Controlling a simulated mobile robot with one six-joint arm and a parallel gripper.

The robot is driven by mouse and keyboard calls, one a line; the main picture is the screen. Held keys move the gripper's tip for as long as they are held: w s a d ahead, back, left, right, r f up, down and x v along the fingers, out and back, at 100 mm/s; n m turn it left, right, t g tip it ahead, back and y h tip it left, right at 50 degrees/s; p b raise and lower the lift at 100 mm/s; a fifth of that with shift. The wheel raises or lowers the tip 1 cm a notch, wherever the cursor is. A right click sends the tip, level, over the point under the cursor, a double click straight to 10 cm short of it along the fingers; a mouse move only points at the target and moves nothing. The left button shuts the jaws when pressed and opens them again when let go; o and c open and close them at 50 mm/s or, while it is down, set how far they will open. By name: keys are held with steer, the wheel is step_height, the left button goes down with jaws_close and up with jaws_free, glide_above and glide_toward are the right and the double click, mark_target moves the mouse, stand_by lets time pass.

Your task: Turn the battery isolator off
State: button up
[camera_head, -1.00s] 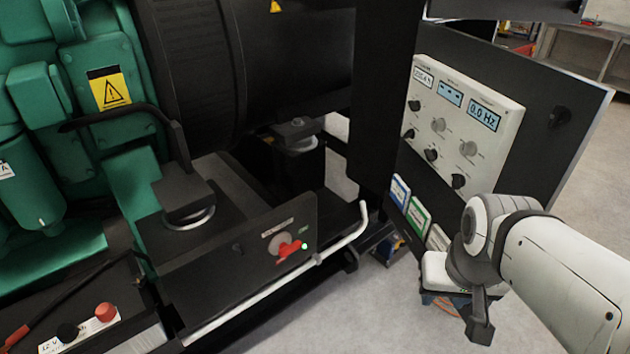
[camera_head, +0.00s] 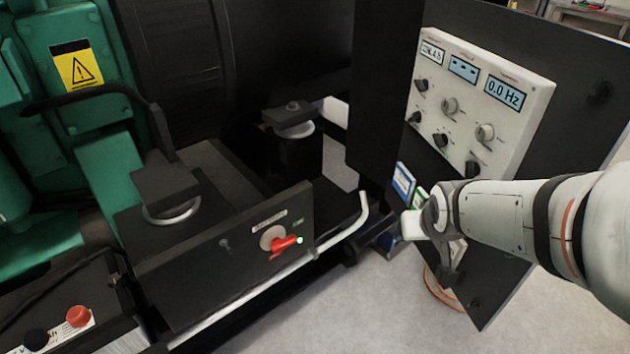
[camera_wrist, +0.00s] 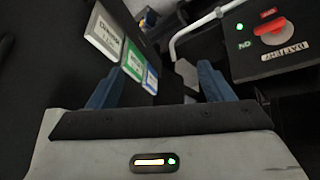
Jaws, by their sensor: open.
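The battery isolator is a red rotary handle (camera_head: 285,243) on a round grey plate, set in the dark frame panel (camera_head: 200,262). The handle points to the right in the head view, near a lit green lamp (camera_head: 300,240). In the wrist view the red handle (camera_wrist: 271,33) shows upside down at the upper right, with green ON and red OFF labels. My gripper (camera_wrist: 158,88) is open and empty, its two blue fingers apart. It is to the right of the isolator and clear of it. In the head view my gripper's fingers are mostly hidden by its body.
An open control cabinet door (camera_head: 560,110) with a white meter panel (camera_head: 480,95) stands behind my arm. A pale bent rail (camera_head: 352,225) runs along the frame below the isolator. A battery (camera_head: 75,310) with red and black terminals is at lower left. Free floor lies in front.

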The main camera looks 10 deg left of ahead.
steer(key=shift+o, duration=1.4)
steer(key=w+a+f+n+t+y+b, duration=0.1)
steer(key=w+a+f+n+t+b, duration=0.1)
steer(key=w+a+f, duration=0.3)
steer(key=b+x, duration=0.1)
steer(key=x, duration=0.3)
steer(key=shift+s+f+b, duration=0.2)
steer(key=shift+f+b, duration=0.05)
steer(key=shift+b, duration=0.05)
steer(key=shift+o, duration=1.2)
steer(key=w+a+f+n+t+y+b, duration=0.2)
steer(key=w+a+f+y+b, duration=0.1)
steer(key=a+f, duration=0.3)
steer(key=shift+w+f+b, duration=0.25)
steer(key=shift+w+b, duration=0.15)
steer(key=shift+w, duration=0.2)
steer(key=n+t+y+b, duration=0.1)
steer(key=n+y+b, duration=0.3)
steer(key=y+b, duration=0.45)
glide_toward(287, 246)
steer(key=w+a+f, duration=0.1)
steer(key=w+a, duration=0.1)
steer(key=shift+y, duration=0.45)
steer(key=x, duration=0.6)
steer(key=shift+w+a+r, duration=0.1)
steer(key=shift+w+a, duration=0.15)
steer(key=shift+a, duration=0.05)
steer(key=shift+c, duration=0.6)
steer(key=c, duration=0.8)
